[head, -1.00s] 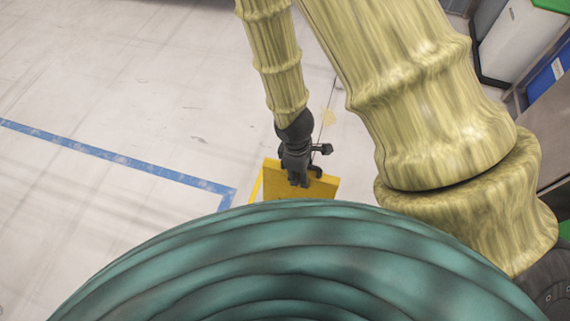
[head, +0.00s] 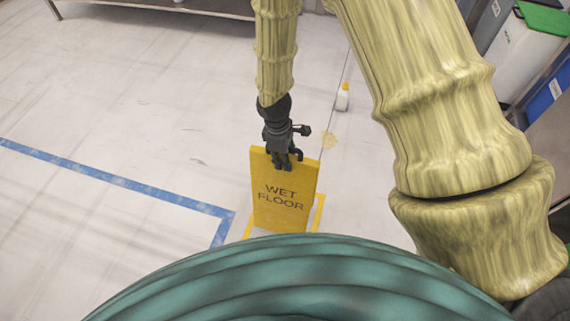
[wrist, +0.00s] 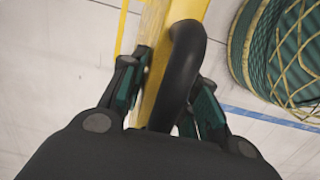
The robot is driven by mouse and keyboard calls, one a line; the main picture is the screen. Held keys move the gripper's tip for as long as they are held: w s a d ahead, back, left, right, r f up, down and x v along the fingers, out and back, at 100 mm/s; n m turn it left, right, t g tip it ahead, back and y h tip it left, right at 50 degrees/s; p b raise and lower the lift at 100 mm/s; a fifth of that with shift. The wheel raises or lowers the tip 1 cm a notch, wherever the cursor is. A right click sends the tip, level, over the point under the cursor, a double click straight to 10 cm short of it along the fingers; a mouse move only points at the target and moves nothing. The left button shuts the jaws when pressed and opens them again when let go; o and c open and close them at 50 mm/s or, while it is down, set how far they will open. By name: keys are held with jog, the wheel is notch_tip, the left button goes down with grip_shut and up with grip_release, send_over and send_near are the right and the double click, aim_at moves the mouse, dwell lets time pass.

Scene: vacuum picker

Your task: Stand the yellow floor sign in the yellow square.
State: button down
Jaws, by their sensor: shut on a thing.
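The yellow floor sign (head: 284,206) reads "WET FLOOR" and is roughly upright in the head view, its printed face towards me. My gripper (head: 284,161) is shut on its top edge. In the wrist view, my gripper (wrist: 166,92) has a finger on each side of the sign's yellow edge (wrist: 156,82) and a black curved handle (wrist: 186,65). The yellow square (head: 320,212) is a taped outline on the floor, showing on both sides of the sign's lower part. Its near side is hidden by my teal body. I cannot tell whether the sign's bottom touches the floor.
A blue tape line (head: 130,182) with a corner lies on the floor at left. A white bottle with a yellow cap (head: 342,97) stands beyond the sign, near a pale yellowish stain (head: 328,139). Bins (head: 505,60) stand at the right. The floor at left is clear.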

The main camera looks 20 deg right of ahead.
jog(key=shift+f+b, duration=0.5)
jog(key=shift+f, duration=1.15)
jog(key=c, duration=1.1)
grip_release()
jog(key=shift+f, duration=0.1)
jog(key=shift+o, duration=0.2)
jog(key=r+p, duration=0.1)
jog(key=r, duration=0.3)
jog(key=r+p, duration=0.1)
jog(key=r, duration=0.3)
jog(key=a+r+p, duration=0.1)
jog(key=r, duration=0.3)
jog(key=shift+w+a, duration=0.1)
jog(key=shift+w, duration=0.3)
